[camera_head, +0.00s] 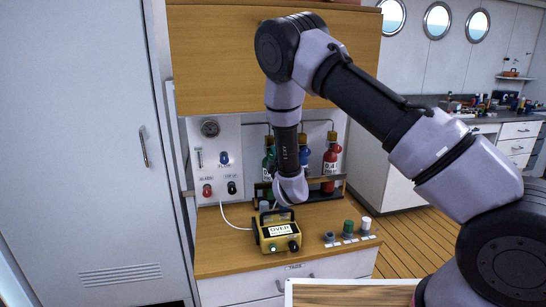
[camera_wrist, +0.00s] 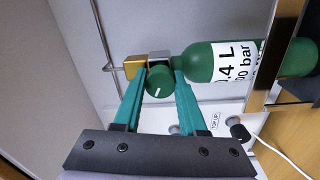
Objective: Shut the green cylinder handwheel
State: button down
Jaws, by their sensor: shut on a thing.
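The green cylinder (camera_wrist: 206,62) shows in the wrist view lying sideways across the picture, with a white label reading 0,4 L. Its green handwheel (camera_wrist: 159,81) has a white mark and sits between the teal fingers of my gripper (camera_wrist: 158,88). The fingers are shut on the handwheel, one at each side. A brass block (camera_wrist: 134,66) and a grey valve body lie just behind the handwheel. In the head view the green cylinder (camera_head: 268,158) is partly hidden behind my arm, and my gripper's fingers are hidden there.
A blue cylinder (camera_head: 304,153) and a red cylinder (camera_head: 330,160) stand to the right in the rack. A yellow box (camera_head: 278,236) marked OVER sits on the wooden counter (camera_head: 220,255) in front. Small knobs stand at the counter's right. A panel (camera_head: 220,140) with a gauge is left.

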jog(key=m, duration=0.6)
jog(key=shift+m+h, duration=0.3)
jog(key=shift+m, duration=0.1)
jog(key=m, duration=0.6)
jog(key=shift+f, duration=0.1)
jog(key=shift+m, duration=0.3)
jog(key=shift+c, duration=2.3)
grip_release()
jog(key=shift+s, duration=0.15)
jog(key=v, duration=1)
jog(key=shift+s, duration=0.3)
jog(key=shift+d, duration=0.1)
